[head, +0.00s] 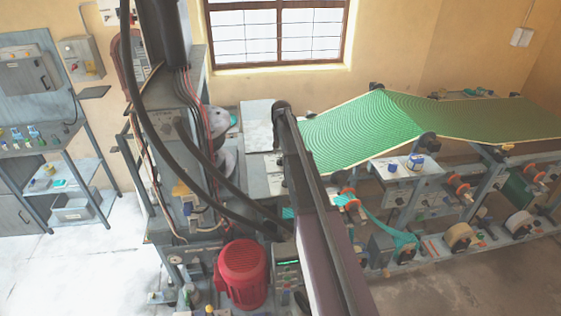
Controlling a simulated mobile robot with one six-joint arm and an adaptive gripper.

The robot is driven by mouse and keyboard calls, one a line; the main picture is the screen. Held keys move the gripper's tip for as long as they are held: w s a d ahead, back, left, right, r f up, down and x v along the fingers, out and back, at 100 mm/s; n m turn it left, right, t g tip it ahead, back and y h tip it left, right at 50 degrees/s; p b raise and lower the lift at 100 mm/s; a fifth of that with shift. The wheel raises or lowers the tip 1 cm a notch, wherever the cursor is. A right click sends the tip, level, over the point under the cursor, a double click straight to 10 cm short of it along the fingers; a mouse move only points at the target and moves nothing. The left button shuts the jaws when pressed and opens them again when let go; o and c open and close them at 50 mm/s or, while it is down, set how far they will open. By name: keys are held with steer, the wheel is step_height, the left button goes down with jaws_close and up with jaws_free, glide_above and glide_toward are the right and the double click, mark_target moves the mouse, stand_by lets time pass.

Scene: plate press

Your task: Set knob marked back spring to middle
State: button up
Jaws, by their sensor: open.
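The knob marked back spring cannot be picked out in the head view; the markings on the machine are too small to read. Small control panels with dark knobs sit along the long machine, one below its top shelf (398,194) and one low down (385,250). A panel with a green display (287,268) stands beside a red motor. My gripper cannot be made out. A dark arm link of mine crosses the middle of the view and hides part of the machine behind it.
A green ribbed sheet (365,125) slopes over the machine at the right. The red motor (241,272) stands low in the middle. Loose black cables hang in front of the grey press frame. A shelved bench (65,165) stands at the left. Pale floor (90,265) is clear there.

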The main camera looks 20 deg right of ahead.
mark_target(281, 157)
steer(key=shift+f+b, duration=1.2)
steer(key=shift+f, duration=0.3)
jaws_close()
